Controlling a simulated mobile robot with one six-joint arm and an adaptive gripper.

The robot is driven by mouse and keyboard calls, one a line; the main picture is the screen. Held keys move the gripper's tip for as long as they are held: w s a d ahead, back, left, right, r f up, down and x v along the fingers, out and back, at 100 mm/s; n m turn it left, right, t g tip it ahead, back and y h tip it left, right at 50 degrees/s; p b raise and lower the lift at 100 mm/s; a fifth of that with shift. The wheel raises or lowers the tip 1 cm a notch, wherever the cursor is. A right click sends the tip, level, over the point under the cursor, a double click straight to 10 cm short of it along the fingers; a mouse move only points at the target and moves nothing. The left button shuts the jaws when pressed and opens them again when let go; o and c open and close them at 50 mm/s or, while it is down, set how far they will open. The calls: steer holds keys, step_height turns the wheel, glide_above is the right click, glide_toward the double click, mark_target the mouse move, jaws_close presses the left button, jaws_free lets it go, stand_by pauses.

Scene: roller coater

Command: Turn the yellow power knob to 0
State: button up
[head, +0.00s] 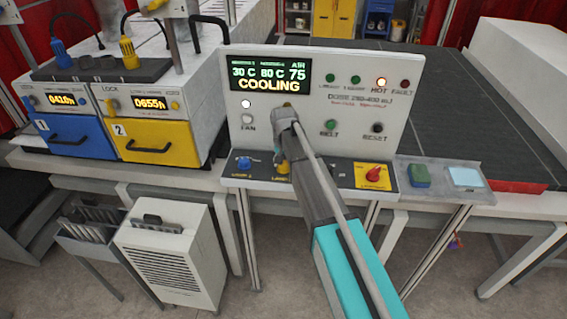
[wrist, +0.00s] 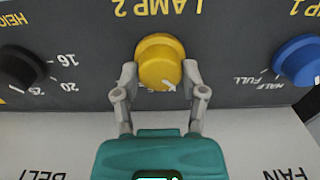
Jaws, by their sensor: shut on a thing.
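The yellow knob (wrist: 160,62) is in the middle of the wrist view, under the label LAMP 2, which appears upside down there. A white pointer mark shows at its lower right edge. My gripper (wrist: 159,76) has one finger on each side of the knob and is shut on it. The scale numbers around this knob are hidden by the fingers. In the head view the yellow knob (head: 283,168) shows on the dark strip of the control panel, just below my gripper and partly hidden by it.
A blue knob (wrist: 300,60) marked HALF and FULL and a black knob (wrist: 20,67) flank it. A red knob on a yellow plate (head: 373,175) sits right. The panel display (head: 270,76) reads COOLING; the HOT lamp (head: 381,83) is lit.

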steer(key=o, duration=1.2)
steer(key=shift+c, duration=0.2)
steer(key=shift+m, duration=0.5)
